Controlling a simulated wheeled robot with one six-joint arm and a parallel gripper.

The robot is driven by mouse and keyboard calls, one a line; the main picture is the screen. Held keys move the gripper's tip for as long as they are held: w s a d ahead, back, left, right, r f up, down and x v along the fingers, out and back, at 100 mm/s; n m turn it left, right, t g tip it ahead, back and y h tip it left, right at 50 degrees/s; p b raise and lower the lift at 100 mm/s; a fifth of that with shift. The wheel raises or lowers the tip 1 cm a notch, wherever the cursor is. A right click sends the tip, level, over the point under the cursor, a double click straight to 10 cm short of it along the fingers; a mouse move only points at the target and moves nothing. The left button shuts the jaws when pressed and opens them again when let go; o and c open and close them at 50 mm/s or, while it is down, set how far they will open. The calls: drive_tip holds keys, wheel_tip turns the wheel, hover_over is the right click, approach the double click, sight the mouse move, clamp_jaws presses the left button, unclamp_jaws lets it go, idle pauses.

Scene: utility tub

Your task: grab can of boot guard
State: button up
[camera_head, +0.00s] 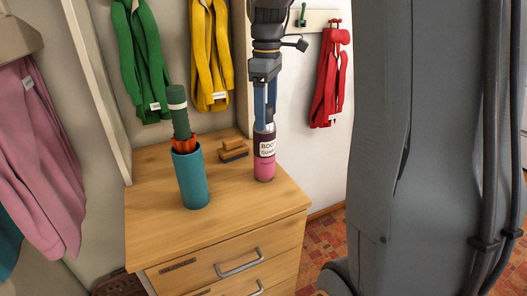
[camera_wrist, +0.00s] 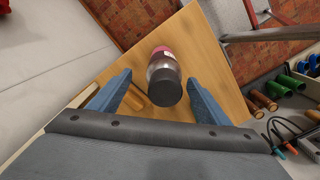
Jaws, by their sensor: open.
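The can of boot guard (camera_head: 264,158) stands upright on the wooden cabinet top, near its right side. It has a pink base, a dark upper part and a white label. My gripper (camera_head: 264,108) is directly above it, pointing down, with its blue fingers around or beside the can's top; contact cannot be told. In the wrist view the can (camera_wrist: 164,78) shows its dark cap between the two open fingers of my gripper (camera_wrist: 164,92), with gaps on both sides.
A teal cylinder (camera_head: 191,178) holding a green-handled, orange item stands left of the can. A wooden brush (camera_head: 233,151) lies behind. In the wrist view, a bin of green and brown items (camera_wrist: 284,92) is at right. The cabinet's front top (camera_head: 225,212) is clear.

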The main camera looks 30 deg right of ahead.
sight(264, 135)
drive_tip(key=f, duration=0.2)
drive_tip(key=f+p, duration=0.1)
drive_tip(key=f, duration=0.2)
drive_tip(key=f+p, duration=0.1)
drive_tip(key=f, duration=0.1)
drive_tip(key=shift+s+a+f, duration=0.15)
drive_tip(key=shift+a+f, duration=0.05)
drive_tip(key=shift+a, duration=0.2)
drive_tip(key=shift+c, duration=0.4)
drive_tip(key=c, duration=1.3)
